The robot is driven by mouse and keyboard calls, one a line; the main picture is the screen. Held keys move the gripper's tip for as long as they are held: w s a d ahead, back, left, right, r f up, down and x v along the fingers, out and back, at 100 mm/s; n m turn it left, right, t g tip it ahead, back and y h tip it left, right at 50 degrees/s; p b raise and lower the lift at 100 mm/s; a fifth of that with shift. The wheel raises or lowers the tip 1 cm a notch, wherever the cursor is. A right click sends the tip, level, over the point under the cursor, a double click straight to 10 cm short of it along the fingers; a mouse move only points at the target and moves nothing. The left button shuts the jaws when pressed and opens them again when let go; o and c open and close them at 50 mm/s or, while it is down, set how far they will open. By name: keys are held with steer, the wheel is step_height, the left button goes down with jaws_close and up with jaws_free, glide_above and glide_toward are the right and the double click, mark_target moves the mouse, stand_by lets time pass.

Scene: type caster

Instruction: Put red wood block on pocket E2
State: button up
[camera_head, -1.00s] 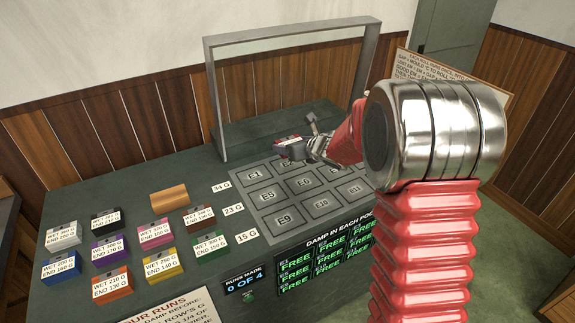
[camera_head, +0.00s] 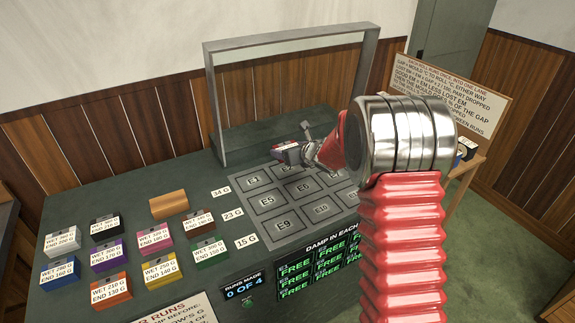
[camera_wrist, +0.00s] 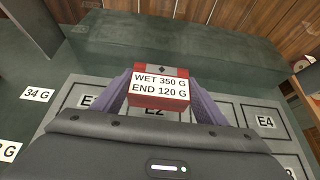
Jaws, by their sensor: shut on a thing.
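The red wood block (camera_wrist: 160,88) is held between the two fingers of my gripper (camera_wrist: 160,96) in the wrist view. Its label reads WET 350 G, END 120 G. Pocket E2 (camera_wrist: 155,113) shows just below and in front of the block, with its label partly hidden by the block and my gripper. In the head view my gripper (camera_head: 298,153) is over the back row of the pocket board, right of E1. The block (camera_head: 285,152) is seen small at its tip there. I cannot tell how high it is above E2.
Pockets E1 (camera_head: 254,181), E5 (camera_head: 268,202), E6 (camera_head: 303,188) and E9 (camera_head: 283,224) look empty. A tall grey frame (camera_head: 210,110) stands behind the board. Several coloured labelled blocks and an orange wooden block (camera_head: 169,203) stand at left. The counter reads 0 OF 4.

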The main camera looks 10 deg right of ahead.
mark_target(288, 170)
steer(key=shift+f, duration=1.1)
steer(key=shift+f, duration=1.85)
steer(key=shift+f, duration=0.15)
steer(key=o, duration=1.1)
steer(key=shift+r, duration=0.2)
steer(key=v, duration=1.2)
